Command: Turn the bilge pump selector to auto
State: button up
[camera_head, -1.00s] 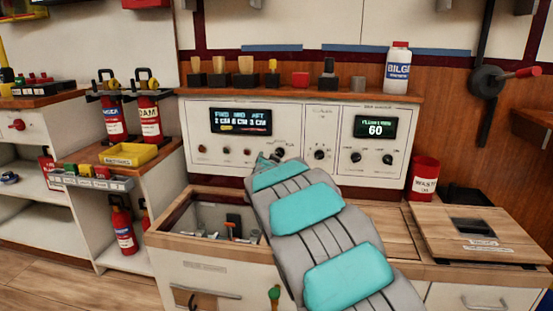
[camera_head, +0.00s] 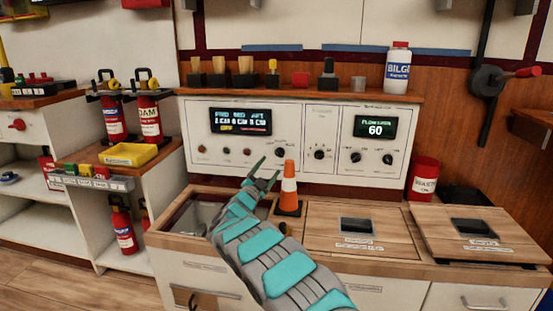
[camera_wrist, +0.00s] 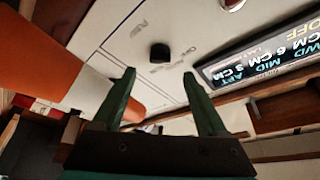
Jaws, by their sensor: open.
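The bilge panel (camera_head: 225,165) is white, with a lit display (camera_head: 240,121) reading FWD, MID, AFT and a yellow OFF below. A dark round knob (camera_head: 281,152) sits at its lower right, likely the selector; its labels are too small to read. In the wrist view a black knob (camera_wrist: 160,52) stands on the white panel, with the display (camera_wrist: 262,55) upside down at right. My gripper (camera_head: 267,172) is open and empty, just below and left of that knob. In the wrist view my gripper (camera_wrist: 158,75) has its fingers spread either side below the knob, apart from it.
An orange-white cone (camera_head: 288,188) stands right of my gripper, close to it; it fills the left of the wrist view (camera_wrist: 75,70). An open bin (camera_head: 205,214) lies below left. Wooden lids (camera_head: 325,245) cover the counter at right. More knobs (camera_head: 319,154) sit on the neighbouring panels.

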aim_at(279, 153)
jog(key=x, duration=0.7)
jog(key=shift+f, duration=0.1)
grip_shut()
dwell(0.6)
